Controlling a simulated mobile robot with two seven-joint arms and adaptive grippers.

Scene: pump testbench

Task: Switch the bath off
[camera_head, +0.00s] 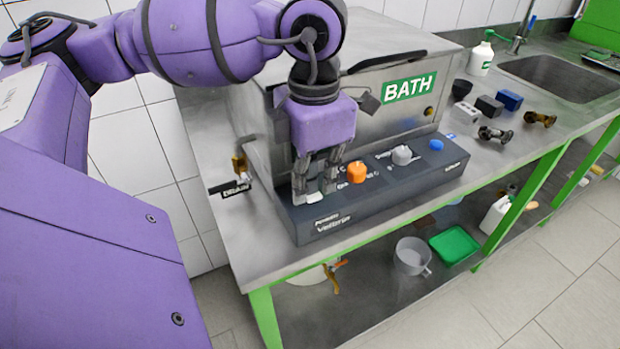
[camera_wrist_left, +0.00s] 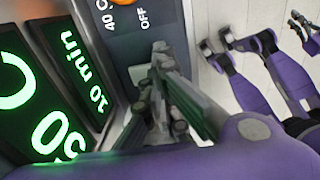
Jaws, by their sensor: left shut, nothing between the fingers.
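The bath (camera_head: 395,75) is a steel box with a closed lid and a green BATH sign on the bench. Its dark control panel (camera_head: 400,192) runs along the front, with an orange knob (camera_head: 356,171), a grey knob (camera_head: 402,155) and a blue button (camera_head: 436,145). My left gripper (camera_head: 316,192) points down at the panel's left end, left of the orange knob, and hides that part. It is shut and empty; I cannot tell whether it touches the panel. In the left wrist view, a lit green display (camera_wrist_left: 80,65) reads "10 min", near an OFF label.
Small black and blue blocks (camera_head: 509,100), brass fittings and a white bottle (camera_head: 480,58) stand right of the bath, before a sink (camera_head: 570,78). A drain valve (camera_head: 238,165) is at the left.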

